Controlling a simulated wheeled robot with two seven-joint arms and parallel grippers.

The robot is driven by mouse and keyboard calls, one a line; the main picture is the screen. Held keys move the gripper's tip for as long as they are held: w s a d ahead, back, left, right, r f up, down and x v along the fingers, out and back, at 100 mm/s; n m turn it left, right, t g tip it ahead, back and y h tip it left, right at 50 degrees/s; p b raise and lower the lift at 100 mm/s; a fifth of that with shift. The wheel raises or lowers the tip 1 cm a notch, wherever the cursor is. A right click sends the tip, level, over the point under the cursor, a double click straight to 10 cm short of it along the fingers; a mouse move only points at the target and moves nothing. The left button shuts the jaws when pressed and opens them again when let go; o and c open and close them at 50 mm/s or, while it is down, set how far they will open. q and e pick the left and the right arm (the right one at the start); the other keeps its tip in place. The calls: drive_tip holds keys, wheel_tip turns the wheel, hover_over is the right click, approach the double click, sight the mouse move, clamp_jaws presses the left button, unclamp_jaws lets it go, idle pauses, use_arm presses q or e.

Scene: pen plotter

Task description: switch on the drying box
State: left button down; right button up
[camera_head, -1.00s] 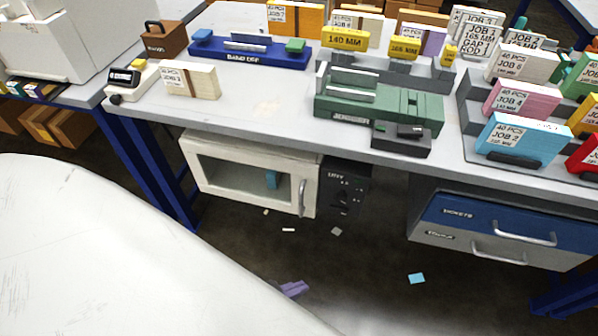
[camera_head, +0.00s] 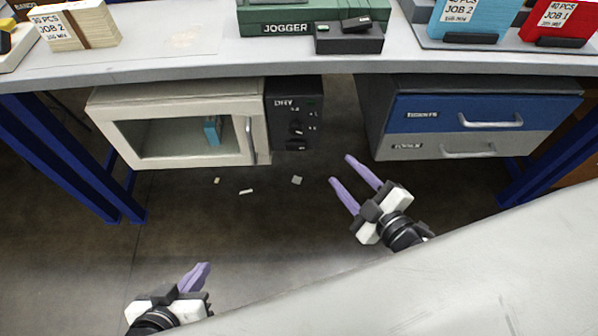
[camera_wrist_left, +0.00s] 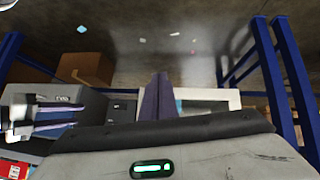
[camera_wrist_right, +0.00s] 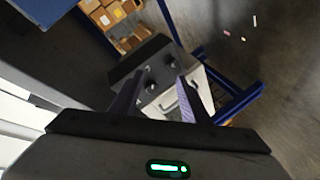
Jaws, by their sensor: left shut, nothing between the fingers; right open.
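The drying box is a cream cabinet (camera_head: 178,96) under the bench, its windowed door closed, with a vertical handle (camera_head: 250,140) at the door's right edge. A pale blue item shows behind the glass. A dark control panel (camera_head: 294,115) adjoins its right side, with a round knob (camera_head: 295,127) and a dark part below; their settings are too small to read. The panel also shows in the right wrist view (camera_wrist_right: 130,66). My right gripper (camera_head: 342,170) is open and empty, below and right of the panel, apart from it. My left gripper (camera_head: 203,268) is shut and empty, low at left.
The bench top (camera_head: 215,65) overhangs the box. A blue-and-grey drawer unit (camera_head: 455,122) stands right of the panel, with a gap between. Blue bench legs (camera_head: 60,160) stand at both sides. Paper scraps (camera_head: 297,180) lie on the floor.

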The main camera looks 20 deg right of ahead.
sight(295, 148)
drive_tip(key=w+a+f+n+y+b, duration=0.1)
drive_tip(key=w+f+n+y+b, duration=0.4)
drive_tip(key=n+b, duration=0.55)
use_arm(q)
drive_tip(key=d+f+h, duration=0.1)
drive_tip(key=d+f, duration=0.1)
drive_tip(key=d+f+h, duration=0.1)
drive_tip(key=d+f, duration=0.1)
drive_tip(key=shift+w+f+m, duration=0.2)
drive_tip(key=shift+f+m, duration=0.05)
drive_tip(key=shift+m, duration=0.05)
use_arm(e)
drive_tip(key=shift+n+t+y, duration=0.3)
drive_tip(key=shift+n+y, duration=0.2)
drive_tip(key=shift+n, duration=0.45)
drive_tip(key=x, duration=0.9)
drive_tip(key=shift+a+f, duration=0.3)
drive_tip(key=shift+a, duration=0.05)
